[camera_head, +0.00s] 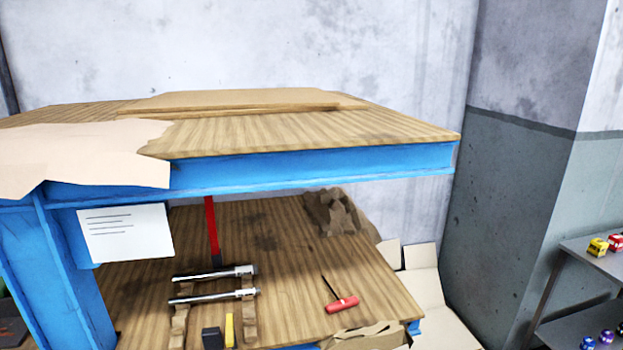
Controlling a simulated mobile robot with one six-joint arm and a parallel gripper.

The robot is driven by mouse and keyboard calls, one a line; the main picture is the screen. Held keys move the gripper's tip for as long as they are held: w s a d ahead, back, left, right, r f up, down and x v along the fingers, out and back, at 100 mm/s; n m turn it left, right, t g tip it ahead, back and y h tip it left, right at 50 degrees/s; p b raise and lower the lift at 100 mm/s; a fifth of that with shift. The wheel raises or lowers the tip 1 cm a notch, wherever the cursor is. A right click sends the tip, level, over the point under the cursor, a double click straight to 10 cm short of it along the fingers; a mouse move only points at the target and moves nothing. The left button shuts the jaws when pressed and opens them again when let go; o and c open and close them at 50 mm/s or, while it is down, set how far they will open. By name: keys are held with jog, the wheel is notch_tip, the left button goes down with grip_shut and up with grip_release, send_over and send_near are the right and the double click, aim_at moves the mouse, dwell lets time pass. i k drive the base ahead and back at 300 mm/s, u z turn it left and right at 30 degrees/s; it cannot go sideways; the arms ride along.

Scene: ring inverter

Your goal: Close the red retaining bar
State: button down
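A narrow red bar (212,230) stands upright at the back of the lower wooden shelf. Its lower end is dark, and its top meets or passes behind the blue beam. Two silver metal rods (215,275) lie side by side in front of it, resting across brown supports (179,325). I cannot tell whether the bar is joined to the supports. My gripper is not in view.
A blue-framed workbench (310,170) has a wooden top above the lower shelf (285,250). A red-handled tool (342,303) lies right of the rods. A black block (212,338) and yellow block (229,330) stand in front. A metal rack (590,262) is at right.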

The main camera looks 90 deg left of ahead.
aim_at(208, 200)
jog(key=z, duration=0.65)
jog(key=k, duration=0.15)
jog(key=u, duration=3.05)
jog(key=k, duration=0.25)
jog(key=u, duration=1.9)
jog(key=i, duration=0.5)
